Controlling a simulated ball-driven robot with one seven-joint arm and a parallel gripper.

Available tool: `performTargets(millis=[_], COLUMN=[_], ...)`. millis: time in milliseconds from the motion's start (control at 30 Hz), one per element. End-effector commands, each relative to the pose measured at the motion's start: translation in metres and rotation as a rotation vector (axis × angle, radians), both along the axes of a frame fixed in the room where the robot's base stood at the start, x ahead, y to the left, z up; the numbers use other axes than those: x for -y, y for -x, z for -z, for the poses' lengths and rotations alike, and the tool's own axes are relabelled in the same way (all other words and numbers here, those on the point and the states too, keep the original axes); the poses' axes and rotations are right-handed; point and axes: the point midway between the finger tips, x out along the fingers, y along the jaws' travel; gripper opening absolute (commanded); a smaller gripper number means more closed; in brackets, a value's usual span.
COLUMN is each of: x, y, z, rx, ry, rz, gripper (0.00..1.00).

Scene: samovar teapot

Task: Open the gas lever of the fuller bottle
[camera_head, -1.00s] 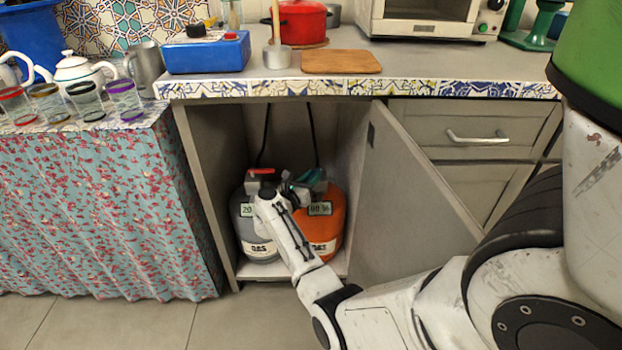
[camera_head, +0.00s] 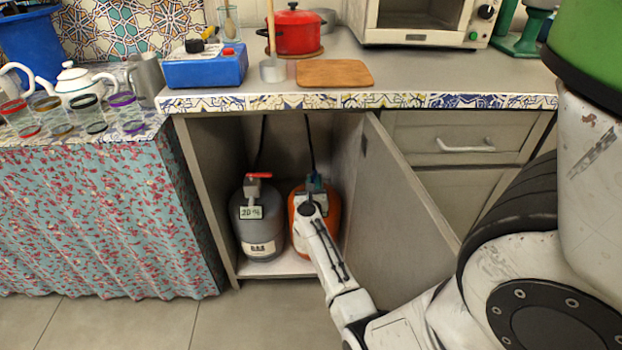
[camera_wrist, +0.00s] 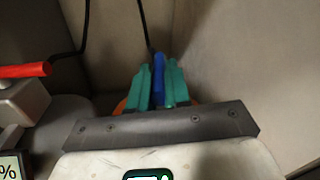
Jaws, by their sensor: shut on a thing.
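Two gas bottles stand side by side in the open cabinet. The grey bottle (camera_head: 262,228) on the left has a 20 % label (camera_head: 250,212) and a red lever (camera_head: 258,175), which also shows in the wrist view (camera_wrist: 25,71). The orange bottle (camera_head: 333,213) on the right is mostly hidden behind my arm, its label too. My gripper (camera_head: 315,181) is at the top of the orange bottle. In the wrist view its teal fingers (camera_wrist: 158,88) are shut on a blue lever (camera_wrist: 158,68), one finger on each side.
The cabinet door (camera_head: 400,215) stands open to the right, close beside my arm. The left cabinet wall (camera_head: 207,190) and the worktop edge (camera_head: 350,101) frame the opening. Dark hoses (camera_wrist: 86,30) rise behind the bottles.

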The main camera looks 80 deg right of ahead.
Motion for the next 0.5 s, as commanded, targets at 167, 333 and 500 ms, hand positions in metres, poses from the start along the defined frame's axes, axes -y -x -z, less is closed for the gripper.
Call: performTargets(millis=[167,333,500], x=[0.0009,0.0015,0.0014], y=[0.0050,0.0065,0.0067], z=[-0.0003,0.0002,0.0005], rx=[-0.001,-0.001,-0.001], ry=[0.001,0.001,0.000], rz=[-0.085,-0.131,-0.148], gripper=[0.00,0.00,0.00])
